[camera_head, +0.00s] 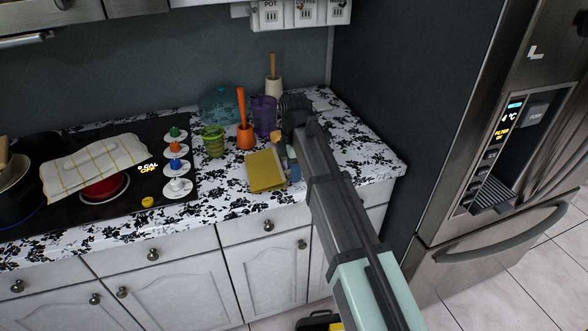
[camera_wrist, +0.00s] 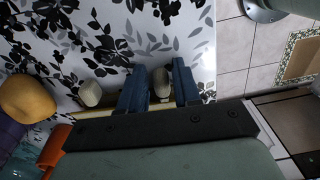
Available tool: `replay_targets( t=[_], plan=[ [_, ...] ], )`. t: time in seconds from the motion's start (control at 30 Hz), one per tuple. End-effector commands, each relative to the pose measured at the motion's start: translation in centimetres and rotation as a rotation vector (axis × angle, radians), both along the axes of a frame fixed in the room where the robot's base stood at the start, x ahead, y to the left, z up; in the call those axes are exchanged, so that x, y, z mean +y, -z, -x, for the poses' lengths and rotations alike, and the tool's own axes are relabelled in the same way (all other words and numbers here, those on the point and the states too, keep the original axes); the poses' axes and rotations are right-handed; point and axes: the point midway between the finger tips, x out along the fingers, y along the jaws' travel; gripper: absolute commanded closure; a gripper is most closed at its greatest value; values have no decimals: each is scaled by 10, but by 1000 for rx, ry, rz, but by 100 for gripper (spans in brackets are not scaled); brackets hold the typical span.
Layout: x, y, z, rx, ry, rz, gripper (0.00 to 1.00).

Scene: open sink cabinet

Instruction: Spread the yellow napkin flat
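A yellow rectangular piece (camera_head: 265,171), which looks like the yellow napkin, lies on the patterned counter near its front edge. In the wrist view only a thin yellow strip (camera_wrist: 195,103) of it shows beside the fingers; the rest is hidden. My gripper (camera_head: 292,165) is low over the counter at the right side of the yellow piece. In the wrist view my gripper's blue fingers (camera_wrist: 158,88) are apart. A rounded beige object (camera_wrist: 160,80) shows in the gap between them; I cannot tell whether they touch it.
A second beige object (camera_wrist: 90,93) stands left of the fingers. An orange crock (camera_head: 245,138), a green cup (camera_head: 213,141) and a purple cup (camera_head: 264,115) stand behind the yellow piece. A pale plaid cloth (camera_head: 92,165) covers a pan on the cooktop. The counter's front edge is close.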

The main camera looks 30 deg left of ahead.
Motion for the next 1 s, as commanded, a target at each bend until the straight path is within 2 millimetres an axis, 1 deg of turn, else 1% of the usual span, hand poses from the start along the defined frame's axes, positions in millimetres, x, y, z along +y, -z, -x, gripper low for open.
replay_targets(
  t=[0.03, 0.3, 0.33, 0.77, 1.0],
  plan=[
    [0, 0, 0, 0, 0, 0, 73],
    [0, 0, 0, 0, 0, 0, 98],
    [0, 0, 0, 0, 0, 0, 100],
    [0, 0, 0, -1, 0, 2, 100],
    [3, -8, 2, -38, -2, 43, 100]
  ],
)
